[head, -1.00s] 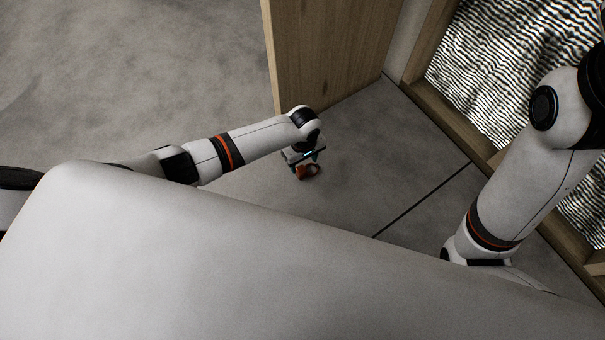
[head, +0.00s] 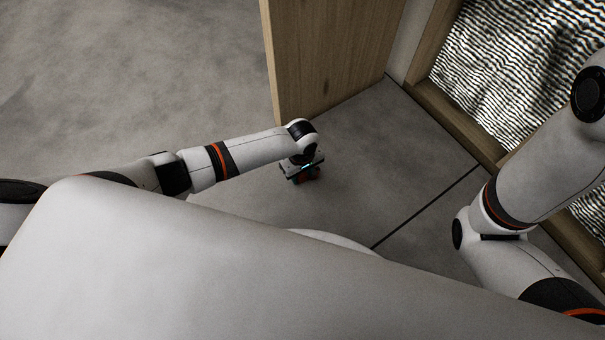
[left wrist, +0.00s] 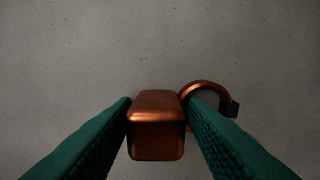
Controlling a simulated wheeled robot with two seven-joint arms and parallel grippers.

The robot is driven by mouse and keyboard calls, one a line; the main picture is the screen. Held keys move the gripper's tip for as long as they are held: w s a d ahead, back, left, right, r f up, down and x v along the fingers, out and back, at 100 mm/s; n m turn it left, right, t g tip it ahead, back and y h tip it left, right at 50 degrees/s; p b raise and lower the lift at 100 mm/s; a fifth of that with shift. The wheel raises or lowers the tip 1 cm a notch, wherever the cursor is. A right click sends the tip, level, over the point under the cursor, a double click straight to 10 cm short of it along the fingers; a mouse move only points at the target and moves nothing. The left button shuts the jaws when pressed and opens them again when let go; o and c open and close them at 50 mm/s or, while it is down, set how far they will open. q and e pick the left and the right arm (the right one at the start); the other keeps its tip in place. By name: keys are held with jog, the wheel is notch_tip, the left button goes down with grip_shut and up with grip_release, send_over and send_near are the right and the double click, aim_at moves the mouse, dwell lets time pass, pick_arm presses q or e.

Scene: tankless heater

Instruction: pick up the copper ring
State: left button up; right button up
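The copper ring (left wrist: 205,88) shows in the left wrist view with a wide block-like copper part (left wrist: 156,130) between my left gripper's two green fingers. Its curved part arcs around behind the right-hand finger to a dark end. My left gripper (head: 304,172) is low over the floor in the head view, with a little orange copper (head: 312,176) showing beneath it. The fingers (left wrist: 158,102) stand close on both sides of the block, with narrow gaps visible, so the gripper looks open around it. Much of the ring is hidden by the right-hand finger. My right gripper is out of view.
A wooden panel (head: 325,55) stands just behind my left gripper. A wood-framed opening with a striped wavy surface (head: 510,60) is at the right. The grey floor (head: 390,150) around the ring is clear, with a dark seam crossing it.

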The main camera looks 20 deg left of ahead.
pick_arm(q)
grip_shut()
jog(key=shift+r, duration=0.1)
